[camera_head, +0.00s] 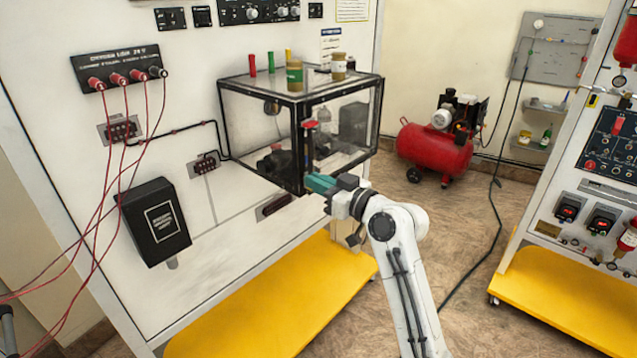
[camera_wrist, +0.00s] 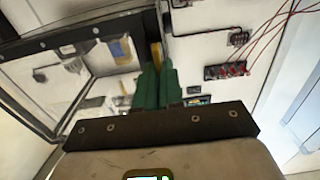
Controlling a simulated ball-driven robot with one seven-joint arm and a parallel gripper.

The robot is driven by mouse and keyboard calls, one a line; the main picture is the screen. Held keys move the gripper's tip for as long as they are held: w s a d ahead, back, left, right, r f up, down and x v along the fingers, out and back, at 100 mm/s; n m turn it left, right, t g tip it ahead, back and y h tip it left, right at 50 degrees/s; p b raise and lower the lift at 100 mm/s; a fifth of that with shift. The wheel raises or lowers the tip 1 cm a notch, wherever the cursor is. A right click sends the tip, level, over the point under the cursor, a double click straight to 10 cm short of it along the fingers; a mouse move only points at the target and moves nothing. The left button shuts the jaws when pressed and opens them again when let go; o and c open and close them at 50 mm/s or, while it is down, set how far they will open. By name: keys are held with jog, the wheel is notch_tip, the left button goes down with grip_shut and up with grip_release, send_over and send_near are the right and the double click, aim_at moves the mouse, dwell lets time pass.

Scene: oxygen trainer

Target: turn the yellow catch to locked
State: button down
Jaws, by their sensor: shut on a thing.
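My gripper (camera_head: 318,183) has green fingers and reaches the lower front corner of a clear box with a black frame (camera_head: 342,97). In the wrist view the fingers (camera_wrist: 157,72) are close together, with a narrow yellow piece, the yellow catch (camera_wrist: 156,52), at their tips. The gripper is shut on this catch. In the head view the fingers hide the catch. Its turned position cannot be told from these frames.
Jars (camera_head: 294,78) and colored pegs stand on the box. A red-topped part (camera_head: 310,125) sits at its front edge. A black case (camera_head: 155,222) and red cables (camera_head: 122,140) are to the left. A red compressor (camera_head: 434,148) stands on the floor behind.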

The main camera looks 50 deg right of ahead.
jog(key=shift+m, duration=0.3)
jog(key=m+p, duration=0.1)
jog(key=m, duration=0.4)
jog(key=d+f+m+p, duration=0.1)
jog(key=m+p, duration=0.1)
jog(key=m, duration=0.4)
jog(key=d+m+p, duration=0.1)
jog(key=m+p, duration=0.1)
jog(key=m, duration=0.4)
jog(key=shift+f, duration=0.4)
jog(key=shift+m, duration=0.3)
jog(key=c, duration=1.3)
grip_release()
jog(key=shift+o, duration=0.2)
